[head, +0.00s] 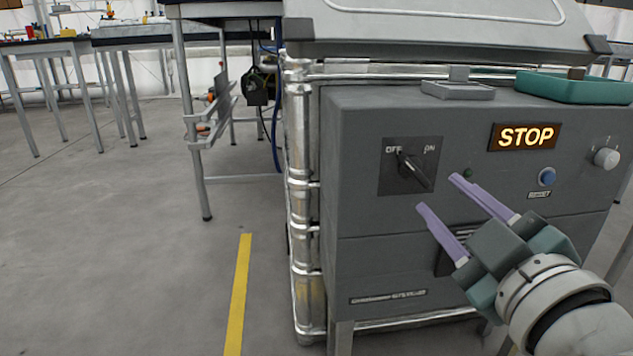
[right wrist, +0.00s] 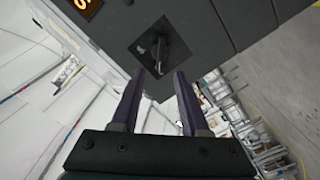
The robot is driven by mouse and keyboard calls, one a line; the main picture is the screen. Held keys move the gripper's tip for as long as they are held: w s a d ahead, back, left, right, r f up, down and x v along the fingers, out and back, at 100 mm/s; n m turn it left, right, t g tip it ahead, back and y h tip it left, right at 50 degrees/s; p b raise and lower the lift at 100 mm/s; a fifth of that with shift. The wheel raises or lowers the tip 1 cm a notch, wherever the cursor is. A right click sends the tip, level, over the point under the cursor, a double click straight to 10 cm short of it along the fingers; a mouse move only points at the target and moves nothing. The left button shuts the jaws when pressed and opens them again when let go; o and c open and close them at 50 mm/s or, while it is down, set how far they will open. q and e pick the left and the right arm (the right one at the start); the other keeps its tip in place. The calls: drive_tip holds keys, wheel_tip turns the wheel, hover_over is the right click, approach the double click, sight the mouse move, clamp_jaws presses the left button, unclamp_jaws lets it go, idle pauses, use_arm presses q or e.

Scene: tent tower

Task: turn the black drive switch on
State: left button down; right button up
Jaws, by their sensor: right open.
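The black drive switch (head: 415,172) sits on a dark square plate (head: 393,187) on the front of the grey control box. The plate is marked OFF at upper left and ON at upper right. The pointed end of its handle is toward OFF and the thick end toward lower right. My right gripper (head: 436,192) is open and empty, its two purple fingers pointing at the panel just right of the switch. In the right wrist view the switch (right wrist: 160,49) lies ahead of and between the open fingers (right wrist: 155,78), apparently apart from them. My left gripper is not in view.
A lit STOP sign (head: 525,137), a blue button (head: 547,177), a small green lamp (head: 468,173) and a round knob (head: 606,158) are on the same panel. A grey tray (head: 457,91) and a green tray (head: 575,90) stand on top. Metal pipes run along the box's left edge.

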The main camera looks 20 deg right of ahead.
sight(416, 172)
drive_tip(key=b+x, duration=0.2)
drive_tip(key=x, duration=0.4)
drive_tip(key=shift+w+f, duration=0.1)
drive_tip(key=shift+w, duration=0.05)
drive_tip(key=shift+w+d+b, duration=0.15)
drive_tip(key=shift+w+b, duration=0.3)
drive_tip(key=shift+w, duration=0.25)
drive_tip(key=shift+c, duration=0.2)
clamp_jaws()
